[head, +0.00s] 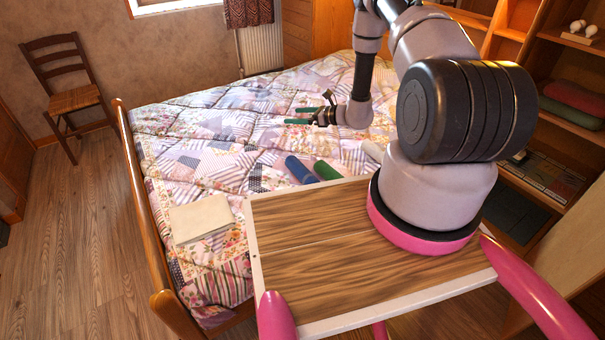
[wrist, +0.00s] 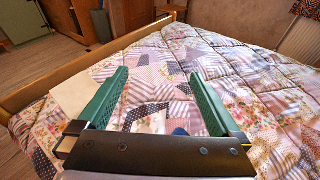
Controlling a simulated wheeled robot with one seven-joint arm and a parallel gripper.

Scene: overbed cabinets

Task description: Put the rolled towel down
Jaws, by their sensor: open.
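My gripper (head: 292,116) is open and empty above the bed, farther back than the rolls. In the wrist view its two green fingers (wrist: 159,74) are wide apart with only quilt between them.
The wooden bed frame (head: 143,210) bounds the bed's left side. Shelves (head: 570,115) stand at right, a chair (head: 75,98) at left. Much of the quilt (head: 215,125) is clear.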

